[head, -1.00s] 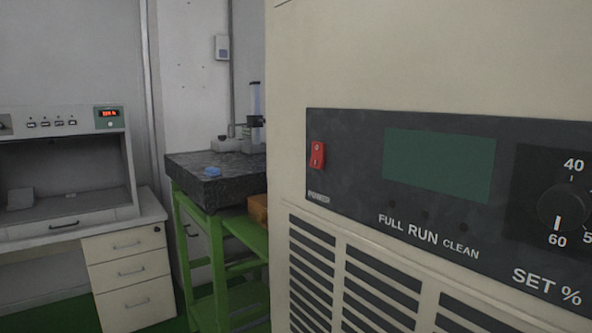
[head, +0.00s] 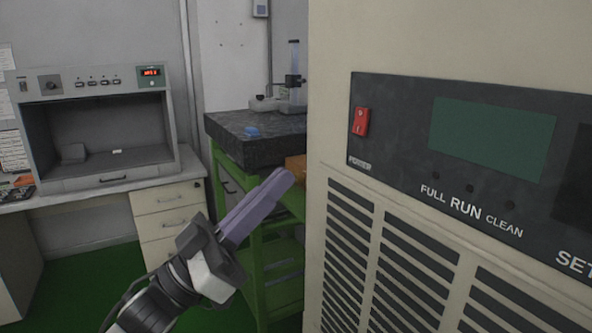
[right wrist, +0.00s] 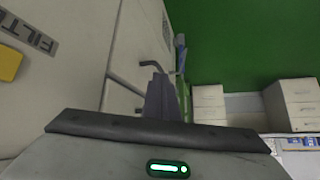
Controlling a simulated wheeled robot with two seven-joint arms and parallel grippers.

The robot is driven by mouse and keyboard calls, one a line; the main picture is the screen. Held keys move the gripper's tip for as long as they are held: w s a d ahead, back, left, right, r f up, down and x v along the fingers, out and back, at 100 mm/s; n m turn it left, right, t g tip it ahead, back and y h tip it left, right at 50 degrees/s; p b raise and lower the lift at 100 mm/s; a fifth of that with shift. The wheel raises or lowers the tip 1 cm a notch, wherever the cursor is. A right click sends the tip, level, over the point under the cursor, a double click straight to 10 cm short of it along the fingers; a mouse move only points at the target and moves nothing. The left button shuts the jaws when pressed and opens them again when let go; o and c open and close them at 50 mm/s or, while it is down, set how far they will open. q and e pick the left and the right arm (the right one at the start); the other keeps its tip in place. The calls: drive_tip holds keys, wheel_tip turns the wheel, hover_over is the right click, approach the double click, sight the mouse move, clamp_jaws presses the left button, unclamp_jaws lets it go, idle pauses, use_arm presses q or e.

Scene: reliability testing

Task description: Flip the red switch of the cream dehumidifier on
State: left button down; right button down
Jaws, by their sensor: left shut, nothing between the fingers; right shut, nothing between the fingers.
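The cream dehumidifier (head: 400,40) fills the right side of the head view. The red switch (head: 361,122) is a small rocker at the left end of its dark control panel (head: 400,160), above the word POWER. The display (head: 490,138) is dark green and blank. My left gripper (head: 283,182) is shut and empty, pointing up and right, to the left of the dehumidifier and lower than the switch. It appears apart from the switch. My right gripper (right wrist: 160,85) shows in the right wrist view, shut and empty, beside a cream panelled surface.
A green stand (head: 225,165) with a dark stone slab (head: 260,150) stands behind my left gripper. A grey cabinet with a lit red readout (head: 151,71) sits on a desk at the left. The right wrist view shows green floor (right wrist: 240,40) and cream drawers (right wrist: 295,100).

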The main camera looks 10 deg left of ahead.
sight(359, 124)
use_arm(q)
drive_tip(key=shift+w+d+r+p, duration=0.4)
drive_tip(key=shift+w+d+r, duration=0.55)
drive_tip(key=shift+d, duration=0.5)
drive_tip(key=shift+w+d+r+p, duration=0.45)
drive_tip(key=shift+w+d+r, duration=0.15)
drive_tip(key=shift+w+d, duration=0.7)
drive_tip(key=shift+w+d+r+p, duration=0.4)
drive_tip(key=shift+w+d+r, duration=0.45)
drive_tip(key=shift+d, duration=0.75)
